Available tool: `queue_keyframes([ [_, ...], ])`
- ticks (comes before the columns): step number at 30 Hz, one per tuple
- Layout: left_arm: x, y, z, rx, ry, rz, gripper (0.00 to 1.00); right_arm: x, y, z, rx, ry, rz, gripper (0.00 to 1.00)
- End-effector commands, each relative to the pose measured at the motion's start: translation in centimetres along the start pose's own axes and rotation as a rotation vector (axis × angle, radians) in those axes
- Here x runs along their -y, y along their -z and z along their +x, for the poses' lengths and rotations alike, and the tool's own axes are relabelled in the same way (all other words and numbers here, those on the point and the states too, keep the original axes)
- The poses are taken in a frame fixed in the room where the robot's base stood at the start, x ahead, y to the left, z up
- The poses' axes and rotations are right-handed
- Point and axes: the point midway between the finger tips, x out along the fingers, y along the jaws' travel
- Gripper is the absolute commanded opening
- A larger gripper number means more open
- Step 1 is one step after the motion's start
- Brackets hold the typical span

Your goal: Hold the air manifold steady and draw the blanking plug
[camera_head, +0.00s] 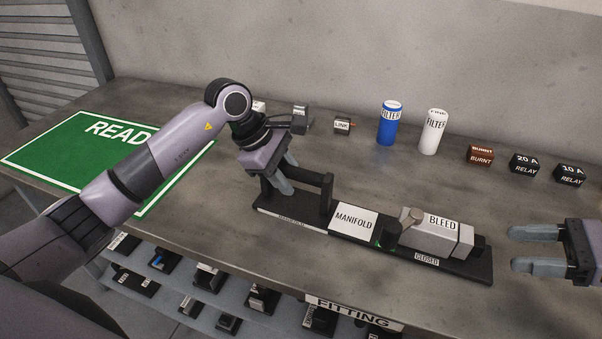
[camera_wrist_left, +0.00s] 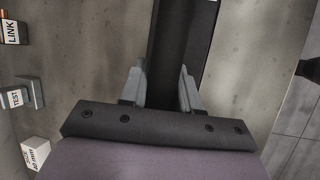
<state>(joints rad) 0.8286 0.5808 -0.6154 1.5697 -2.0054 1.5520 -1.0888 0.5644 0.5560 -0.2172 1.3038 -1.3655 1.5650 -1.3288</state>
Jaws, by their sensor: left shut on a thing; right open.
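The air manifold (camera_head: 355,221) is a long black base on the bench with a white MANIFOLD label, a black handle frame at its left end and a grey BLEED block (camera_head: 428,235) at its right. A CLOSED label sits at the block's foot. A dark plug-like end (camera_head: 480,244) sticks out of the block's right side; I cannot tell for sure that it is the blanking plug. My left gripper (camera_head: 282,176) is shut on the handle, whose black bar (camera_wrist_left: 181,45) runs between the fingers in the left wrist view. My right gripper (camera_head: 518,249) is open and empty, right of the plug-like end.
A blue filter (camera_head: 388,124), a white filter (camera_head: 433,132), a burnt relay (camera_head: 480,155) and two 20 A and 10 A relays stand behind. A green READY mat (camera_head: 60,150) lies at left. Small parts fill a shelf below the front edge.

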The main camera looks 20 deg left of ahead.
Motion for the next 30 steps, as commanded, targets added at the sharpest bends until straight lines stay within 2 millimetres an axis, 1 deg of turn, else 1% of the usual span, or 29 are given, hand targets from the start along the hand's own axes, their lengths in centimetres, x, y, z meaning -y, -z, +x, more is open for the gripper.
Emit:
queue_keyframes([
  [1,0.6,0.3,0.6,-0.007,0.020,-0.005,0.00,-0.1,0.0,1.0,0.003,-0.003,0.000,0.57],
  [3,0.6,0.3,0.6,-0.007,0.020,-0.005,0.00,-0.1,0.0,2.0,0.003,-0.003,0.001,0.57],
  [9,0.6,0.3,0.6,-0.007,0.020,-0.005,0.00,-0.1,0.1,4.3,0.000,-0.002,0.002,0.57],
  [12,0.6,0.3,0.6,-0.007,0.020,-0.005,0.00,0.0,0.1,5.1,0.001,0.000,0.001,0.57],
  [18,0.6,0.3,0.6,-0.007,0.020,-0.004,0.00,0.0,0.1,5.7,0.000,-0.001,0.001,0.57],
  [30,0.6,0.3,0.6,-0.007,0.020,-0.004,0.00,0.0,0.1,5.7,0.000,0.000,0.001,0.57],
])
